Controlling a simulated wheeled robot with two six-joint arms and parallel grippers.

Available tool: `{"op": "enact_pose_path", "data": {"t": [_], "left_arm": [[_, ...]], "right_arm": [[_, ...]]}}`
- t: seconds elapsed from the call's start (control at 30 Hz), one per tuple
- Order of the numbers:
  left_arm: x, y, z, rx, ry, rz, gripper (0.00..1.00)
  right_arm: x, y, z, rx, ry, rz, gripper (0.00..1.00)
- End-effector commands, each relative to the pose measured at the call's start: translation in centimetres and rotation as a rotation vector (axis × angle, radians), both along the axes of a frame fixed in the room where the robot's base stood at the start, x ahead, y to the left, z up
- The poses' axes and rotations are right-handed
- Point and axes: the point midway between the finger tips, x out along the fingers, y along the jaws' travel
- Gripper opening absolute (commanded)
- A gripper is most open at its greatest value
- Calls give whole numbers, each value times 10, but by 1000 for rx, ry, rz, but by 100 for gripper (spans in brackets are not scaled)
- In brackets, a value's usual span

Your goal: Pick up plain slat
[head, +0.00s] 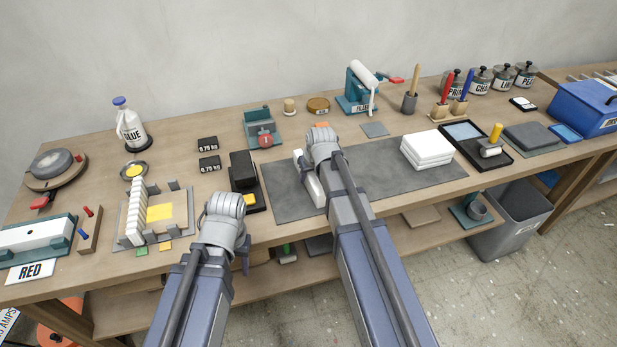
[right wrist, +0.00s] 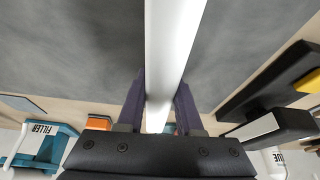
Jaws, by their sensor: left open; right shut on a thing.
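A plain white slat (head: 310,183) is over the dark grey mat (head: 280,200) in the head view, partly hidden by my right arm. In the right wrist view the slat (right wrist: 176,45) runs between the two dark fingers of my right gripper (right wrist: 160,100), which is shut on it. I cannot tell whether it touches the mat. My right gripper's wrist (head: 322,142) shows in the head view above the slat. My left gripper (head: 226,208) is left of the mat, near the bench's front; it is open and its fingertips are mostly hidden.
A rack of white slats (head: 136,222) stands left of my left gripper. A black block-shaped device (head: 243,165) stands between it and the mat. A stack of white blocks (head: 428,148) sits on the mat's right part. A teal filler press (head: 358,90) stands behind. The mat's middle right is clear.

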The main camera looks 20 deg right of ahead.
Motion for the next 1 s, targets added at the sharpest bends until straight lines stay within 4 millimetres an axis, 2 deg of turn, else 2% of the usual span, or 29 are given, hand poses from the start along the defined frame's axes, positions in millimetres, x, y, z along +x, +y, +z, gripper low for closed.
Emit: {"op": "enact_pose_path", "data": {"t": [0.37,0.57,0.77,1.0], "left_arm": [[0,0,1,0,0,0,50],[0,0,10,0,0,0,50],[0,0,33,0,0,0,50],[0,0,71,0,0,0,50]], "right_arm": [[0,0,1,0,0,0,0],[0,0,10,0,0,0,0],[0,0,33,0,0,0,0],[0,0,71,0,0,0,0]]}}
